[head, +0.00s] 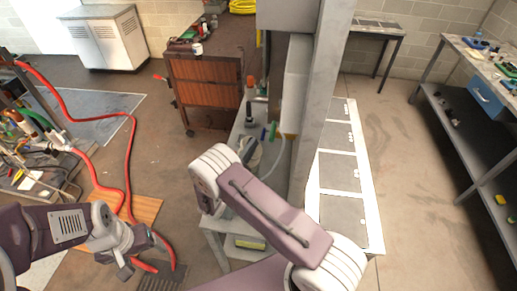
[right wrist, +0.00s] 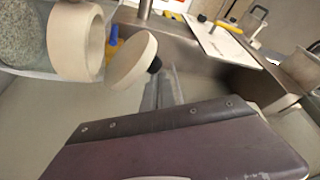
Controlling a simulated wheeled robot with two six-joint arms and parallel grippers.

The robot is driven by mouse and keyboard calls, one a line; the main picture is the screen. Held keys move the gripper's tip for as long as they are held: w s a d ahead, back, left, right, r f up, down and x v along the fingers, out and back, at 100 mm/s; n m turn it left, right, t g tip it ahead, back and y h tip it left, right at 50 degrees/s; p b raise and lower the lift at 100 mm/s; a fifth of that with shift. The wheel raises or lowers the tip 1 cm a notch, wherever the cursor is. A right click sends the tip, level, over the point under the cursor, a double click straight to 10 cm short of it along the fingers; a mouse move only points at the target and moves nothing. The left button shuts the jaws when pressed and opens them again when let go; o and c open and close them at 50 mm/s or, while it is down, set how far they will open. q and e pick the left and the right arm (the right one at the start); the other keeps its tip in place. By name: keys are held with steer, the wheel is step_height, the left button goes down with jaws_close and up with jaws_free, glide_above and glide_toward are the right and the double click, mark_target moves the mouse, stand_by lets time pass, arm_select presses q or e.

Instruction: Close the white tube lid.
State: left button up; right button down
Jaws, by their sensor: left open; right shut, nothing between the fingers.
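In the right wrist view a round cream-white tube end (right wrist: 76,42) shows at the upper left, its rim facing right. The white disc-shaped lid (right wrist: 131,61) stands tilted just right of the rim, apart from it, so the tube is open. A dark knob shows at the lid's right edge. My right gripper's narrow grey fingers (right wrist: 165,90) are shut and empty, just below and right of the lid, with no clear contact. In the head view my right arm hides its gripper. My left gripper (head: 128,268) is open and empty at the lower left, far from the tube.
A tall grey post (head: 322,100) stands beside my right arm. A narrow grey bench (head: 215,226) holds bottles and tools. Red hoses (head: 131,150) run across the floor near my left arm. A wooden-fronted cabinet (head: 205,92) stands behind. Floor at the right is clear.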

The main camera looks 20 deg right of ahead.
steer(key=shift+w+a+f+b, duration=0.5)
steer(key=shift+a+f+b, duration=0.2)
steer(key=shift+a+b, duration=0.1)
steer(key=shift+w+a+f+b, duration=0.45)
steer(key=shift+a+f+b, duration=0.3)
steer(key=shift+f+b, duration=0.1)
arm_select(q)
step_height(320, 180, down, 4)
steer(key=shift+f, duration=0.1)
arm_select(e)
steer(key=shift+a+f, duration=0.1)
steer(key=shift+f, duration=0.05)
arm_select(q)
steer(key=shift+b, duration=0.3)
arm_select(e)
steer(key=shift+f, duration=0.2)
